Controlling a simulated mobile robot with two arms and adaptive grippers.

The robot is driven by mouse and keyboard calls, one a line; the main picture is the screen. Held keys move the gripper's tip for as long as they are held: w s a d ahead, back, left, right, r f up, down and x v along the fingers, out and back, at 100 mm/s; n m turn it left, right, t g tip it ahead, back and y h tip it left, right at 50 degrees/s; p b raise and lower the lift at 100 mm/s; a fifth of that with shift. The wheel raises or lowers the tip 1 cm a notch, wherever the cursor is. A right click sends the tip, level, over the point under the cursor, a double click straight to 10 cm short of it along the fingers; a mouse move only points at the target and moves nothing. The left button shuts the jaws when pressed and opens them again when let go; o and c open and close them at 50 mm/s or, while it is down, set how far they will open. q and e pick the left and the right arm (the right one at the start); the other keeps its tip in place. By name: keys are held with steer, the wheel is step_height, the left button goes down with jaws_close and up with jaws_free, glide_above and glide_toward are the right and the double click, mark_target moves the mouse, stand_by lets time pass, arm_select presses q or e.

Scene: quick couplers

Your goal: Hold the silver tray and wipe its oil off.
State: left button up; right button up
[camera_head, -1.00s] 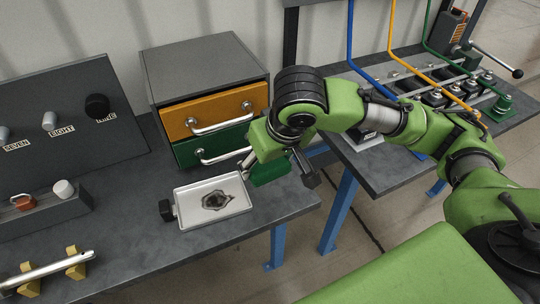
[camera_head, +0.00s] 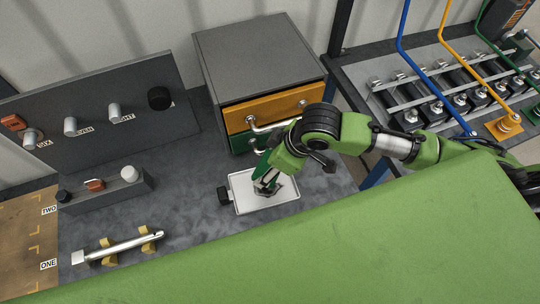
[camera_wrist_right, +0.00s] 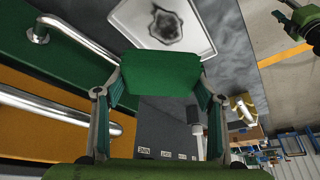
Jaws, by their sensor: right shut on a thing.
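The silver tray (camera_head: 282,203) lies flat on the dark bench in front of the drawer box, its black handle block (camera_head: 224,195) at its left. In the right wrist view the tray (camera_wrist_right: 190,47) fills the top, with a dark oil patch (camera_wrist_right: 166,25) in its middle. My right gripper (camera_head: 267,187) is over the tray in the head view and hides most of the patch there. It is shut on a green block (camera_wrist_right: 160,75), perhaps a wiping pad. I cannot tell whether the block touches the tray. My left gripper is not recognisable in either view.
The drawer box (camera_head: 262,60), with an orange and a green drawer and bar handles, stands close behind the tray. A knob panel (camera_head: 95,120) and a switch box (camera_head: 105,193) are left. A silver bar (camera_head: 125,245) rests on yellow supports. Bench between is clear.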

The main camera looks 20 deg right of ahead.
steer(key=shift+s, duration=0.1)
steer(key=shift+r, duration=0.1)
steer(key=shift+p, duration=0.5)
step_height(320, 180, down, 6)
steer(key=b, duration=0.2)
steer(key=shift+f+b, duration=0.25)
steer(key=shift+b, duration=0.1)
arm_select(q)
steer(key=shift+w+d+f+b, duration=0.1)
steer(key=shift+f+b, duration=0.05)
steer(key=shift+f, duration=0.45)
steer(key=shift+w+d+f+b, duration=0.1)
steer(key=shift+f+b, duration=0.05)
steer(key=shift+f, duration=0.45)
arm_select(e)
steer(key=shift+f, duration=0.85)
